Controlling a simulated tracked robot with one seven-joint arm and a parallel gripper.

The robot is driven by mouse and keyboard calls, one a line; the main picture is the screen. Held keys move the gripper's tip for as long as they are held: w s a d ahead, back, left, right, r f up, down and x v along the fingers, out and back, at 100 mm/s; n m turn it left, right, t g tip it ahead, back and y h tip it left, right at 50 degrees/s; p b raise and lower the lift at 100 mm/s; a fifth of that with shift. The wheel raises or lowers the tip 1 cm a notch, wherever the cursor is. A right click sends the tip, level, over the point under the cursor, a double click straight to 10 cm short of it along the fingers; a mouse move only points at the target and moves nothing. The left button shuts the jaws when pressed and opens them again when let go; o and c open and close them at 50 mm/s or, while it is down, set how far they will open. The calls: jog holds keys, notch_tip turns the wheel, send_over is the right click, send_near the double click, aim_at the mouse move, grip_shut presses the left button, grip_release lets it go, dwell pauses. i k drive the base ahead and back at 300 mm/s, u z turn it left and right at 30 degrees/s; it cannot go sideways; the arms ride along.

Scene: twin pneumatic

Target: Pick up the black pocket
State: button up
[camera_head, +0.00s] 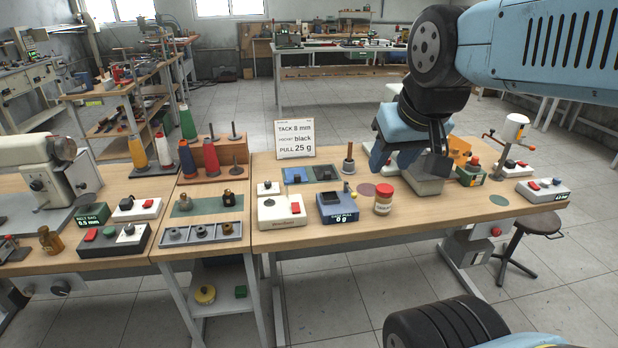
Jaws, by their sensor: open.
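A small dark, flat piece (323,173), which looks like the black pocket, lies on the table near the foot of the white sign. A blue flat piece (296,176) lies beside it on the left. My gripper (409,164) is open and hangs to the right of these pieces, above a light grey box on the table. I see nothing held between its fingers, but their inner faces are partly hidden. The sign (296,140) reads "TACK 8 mm", "black" and "PULL 25 g".
A white switch box (281,212) stands in front. Thread cones (187,160) stand left.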

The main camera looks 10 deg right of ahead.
aim_at(327, 172)
jog(key=z, duration=0.2)
jog(key=i, duration=0.9)
jog(key=u, duration=0.1)
